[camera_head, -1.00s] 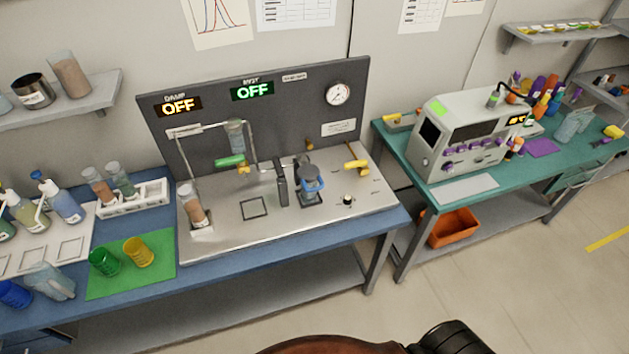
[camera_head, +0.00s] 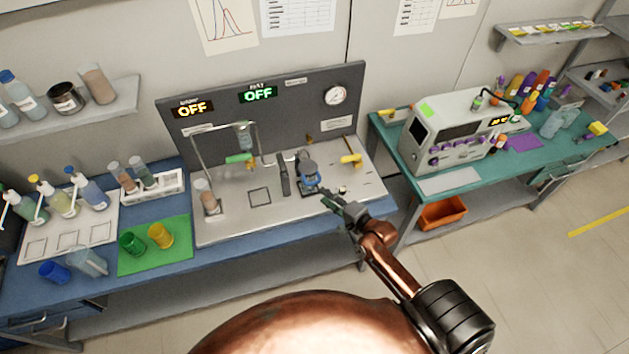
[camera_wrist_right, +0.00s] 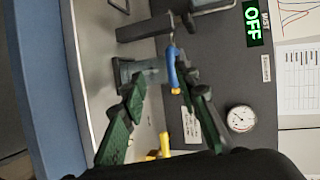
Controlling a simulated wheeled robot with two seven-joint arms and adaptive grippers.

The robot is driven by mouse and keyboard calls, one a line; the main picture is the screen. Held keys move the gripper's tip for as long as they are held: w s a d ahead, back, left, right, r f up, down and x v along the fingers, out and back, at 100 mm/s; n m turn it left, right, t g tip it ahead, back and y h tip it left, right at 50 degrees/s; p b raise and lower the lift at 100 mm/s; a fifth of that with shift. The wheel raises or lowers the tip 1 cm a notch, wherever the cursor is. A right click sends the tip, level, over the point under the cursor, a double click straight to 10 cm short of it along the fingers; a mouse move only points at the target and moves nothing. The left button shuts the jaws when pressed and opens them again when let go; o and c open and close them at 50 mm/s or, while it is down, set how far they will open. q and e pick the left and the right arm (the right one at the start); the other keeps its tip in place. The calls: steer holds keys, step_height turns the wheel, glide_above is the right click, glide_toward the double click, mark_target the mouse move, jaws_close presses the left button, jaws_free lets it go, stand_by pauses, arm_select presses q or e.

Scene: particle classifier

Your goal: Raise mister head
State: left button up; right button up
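The likely mister head is a blue and grey piece (camera_head: 308,172) on a small dark base, at the right of the steel rig's deck. In the right wrist view a blue part with a yellow end (camera_wrist_right: 172,68) shows near the fingertips, beside a dark upright post. My right gripper (camera_head: 328,197) is just in front and to the right of the blue piece. In the right wrist view the gripper (camera_wrist_right: 160,92) has its dark green fingers spread, with nothing clearly gripped. Whether a finger touches the piece cannot be told. My left gripper is out of view.
The rig's back panel (camera_head: 290,110) carries two OFF displays and a gauge (camera_head: 336,96). A yellow handle (camera_head: 351,159) stands right of the blue piece. A green-handled valve (camera_head: 238,158) and a powder tube (camera_head: 206,197) are left. A green mat (camera_head: 128,262) holds two cups.

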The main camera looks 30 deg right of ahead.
mark_target(314, 183)
steer(key=shift+m+t, duration=0.3)
steer(key=shift+m, duration=0.3)
steer(key=x, duration=0.2)
steer(key=d+x, duration=0.1)
steer(key=x, duration=0.2)
steer(key=r+x, duration=0.1)
steer(key=x, duration=0.2)
steer(key=shift+w+d+f+p, duration=0.1)
steer(key=shift+w+d+p, duration=0.05)
steer(key=shift+w+p, duration=0.25)
steer(key=shift+c, duration=0.6)
jaws_close()
